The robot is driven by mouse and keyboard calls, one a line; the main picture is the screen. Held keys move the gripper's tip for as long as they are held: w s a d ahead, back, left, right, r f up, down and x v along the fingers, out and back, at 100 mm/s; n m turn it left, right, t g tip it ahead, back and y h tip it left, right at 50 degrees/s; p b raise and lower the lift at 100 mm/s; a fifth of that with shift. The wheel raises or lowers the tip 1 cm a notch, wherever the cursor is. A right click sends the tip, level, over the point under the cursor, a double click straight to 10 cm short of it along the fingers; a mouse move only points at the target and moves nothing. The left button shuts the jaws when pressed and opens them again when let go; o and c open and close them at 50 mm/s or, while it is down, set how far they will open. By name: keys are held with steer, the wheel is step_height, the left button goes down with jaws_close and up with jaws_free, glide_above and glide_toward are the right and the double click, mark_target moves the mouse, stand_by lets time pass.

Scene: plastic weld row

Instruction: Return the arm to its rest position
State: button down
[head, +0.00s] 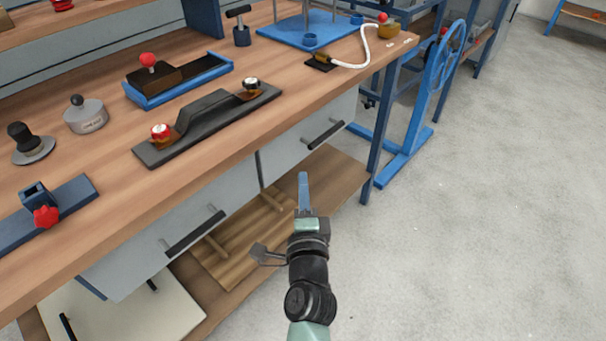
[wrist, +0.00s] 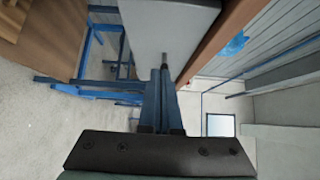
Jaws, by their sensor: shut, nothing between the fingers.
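My gripper (head: 304,190) is in the lower middle of the head view, in front of the workbench and below the level of its top. Its blue fingers are together with nothing between them. In the wrist view my gripper (wrist: 161,75) points away from the camera, fingers closed side by side. A grey drawer front with a dark handle (head: 322,134) is just beyond the fingertips in the head view. I cannot tell the exact gap between them.
The wooden benchtop (head: 110,215) carries a black plate with two knobs (head: 205,125), a blue tray (head: 180,85) and a grey round weight (head: 86,115). A wooden lower shelf (head: 325,180) is under the drawers. A blue wheel stand (head: 437,75) stands right. The floor (head: 480,230) at right is clear.

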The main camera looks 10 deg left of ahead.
steer(key=s+d, duration=0.1)
steer(key=s, duration=0.6)
step_height(320, 180, up, 28)
steer(key=w+a+n+t+y, duration=0.15)
steer(key=n+t, duration=0.35)
steer(key=n, duration=0.5)
steer(key=s+d+r+n+t+h, duration=0.25)
steer(key=s+r, duration=0.45)
steer(key=r, duration=0.5)
steer(key=s+d+r+n+t+h, duration=0.2)
steer(key=s+d+r+n, duration=0.15)
steer(key=s+r, duration=0.6)
steer(key=w+r+p, duration=0.2)
steer(key=r+p, duration=1.4)
steer(key=r, duration=0.1)
steer(key=w+a+r+p, duration=0.1)
steer(key=w+r+p, duration=0.1)
steer(key=r+p, duration=1.4)
steer(key=shift+r+p, duration=0.3)
steer(key=shift+r, duration=0.05)
